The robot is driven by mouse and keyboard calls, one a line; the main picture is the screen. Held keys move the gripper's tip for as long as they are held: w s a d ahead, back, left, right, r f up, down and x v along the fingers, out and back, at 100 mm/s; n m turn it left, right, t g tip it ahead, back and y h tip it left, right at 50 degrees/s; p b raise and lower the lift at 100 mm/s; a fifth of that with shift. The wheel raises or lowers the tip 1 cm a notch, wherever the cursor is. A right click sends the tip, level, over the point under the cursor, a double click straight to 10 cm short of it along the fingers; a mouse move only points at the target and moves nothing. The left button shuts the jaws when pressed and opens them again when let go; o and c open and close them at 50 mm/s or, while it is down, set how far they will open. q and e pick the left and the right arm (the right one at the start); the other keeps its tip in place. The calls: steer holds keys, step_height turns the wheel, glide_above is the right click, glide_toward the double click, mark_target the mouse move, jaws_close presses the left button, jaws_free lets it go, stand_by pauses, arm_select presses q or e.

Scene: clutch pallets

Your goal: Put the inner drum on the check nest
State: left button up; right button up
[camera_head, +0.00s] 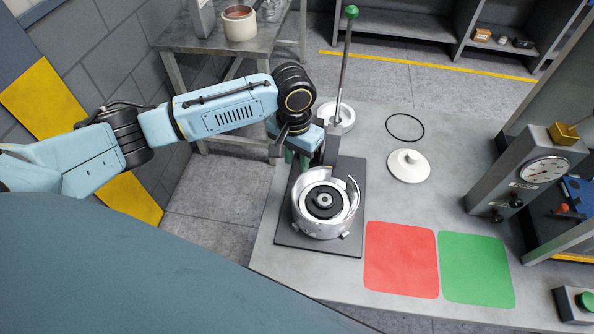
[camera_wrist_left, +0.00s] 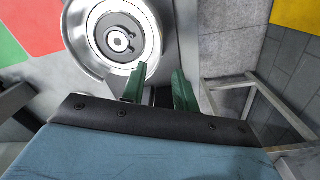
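A round silver metal housing (camera_head: 318,229) stands on a dark base plate (camera_head: 288,238), with a pale ring and a black hub (camera_head: 324,200) inside it. I cannot tell which part is the inner drum, or whether this fixture is the check nest. My left gripper (camera_head: 298,157) points down just behind and left of the housing, beside the dark upright of the fixture. In the left wrist view its green fingers (camera_wrist_left: 160,88) are apart with no part clearly held between them, and the silver housing (camera_wrist_left: 82,42) is just beyond them. My right gripper is out of view.
A lever with a green knob (camera_head: 351,12) rises behind the housing. A white flanged disc (camera_head: 409,167), a black ring (camera_head: 405,126) and another pale round part (camera_head: 345,118) lie behind. Red (camera_head: 401,259) and green (camera_head: 476,268) mats are bare. A gauge box (camera_head: 530,175) stands right.

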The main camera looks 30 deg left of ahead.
arm_select(q)
step_height(320, 180, up, 4)
steer(key=shift+a+f, duration=0.1)
stand_by(1.4)
